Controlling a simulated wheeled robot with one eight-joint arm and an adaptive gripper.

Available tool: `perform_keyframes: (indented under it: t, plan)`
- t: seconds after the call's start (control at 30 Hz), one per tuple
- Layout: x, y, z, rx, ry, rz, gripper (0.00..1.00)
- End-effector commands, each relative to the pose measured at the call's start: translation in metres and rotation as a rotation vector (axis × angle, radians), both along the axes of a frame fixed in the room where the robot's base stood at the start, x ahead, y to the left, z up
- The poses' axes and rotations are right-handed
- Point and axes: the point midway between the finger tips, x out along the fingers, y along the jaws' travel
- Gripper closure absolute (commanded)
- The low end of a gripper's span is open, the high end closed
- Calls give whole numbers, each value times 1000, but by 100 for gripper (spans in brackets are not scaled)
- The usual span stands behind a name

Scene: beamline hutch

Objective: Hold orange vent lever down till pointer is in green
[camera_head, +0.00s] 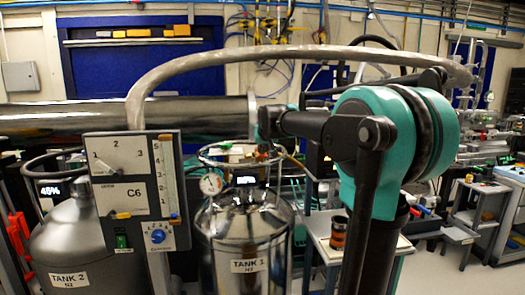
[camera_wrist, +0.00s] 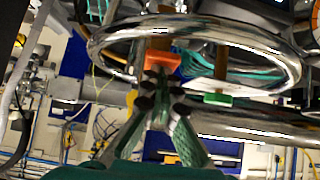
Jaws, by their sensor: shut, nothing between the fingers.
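In the wrist view, the orange vent lever (camera_wrist: 165,62) lies inside the tank's shiny ring (camera_wrist: 290,75). My gripper (camera_wrist: 160,84) has its fingertips together right at the orange lever; I cannot tell whether they touch it. A green lever (camera_wrist: 218,98) is just to the right of the fingertips. In the head view, a round white gauge (camera_head: 210,184) sits on the TANK 1 vessel (camera_head: 225,232); its pointer is too small to read. In that view my arm hides most of the lever area and my gripper's tips are not clear.
A thick grey hose (camera_head: 300,52) arches over my arm. A wide metal pipe (camera_head: 190,118) runs behind. A small table (camera_head: 325,248) is at right.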

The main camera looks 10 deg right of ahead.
Motion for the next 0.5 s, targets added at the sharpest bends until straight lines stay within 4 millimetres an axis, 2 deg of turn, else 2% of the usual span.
perform_keyframes:
  t: [0.5]
  plan:
    - [0,0,5,0,0,0,100]
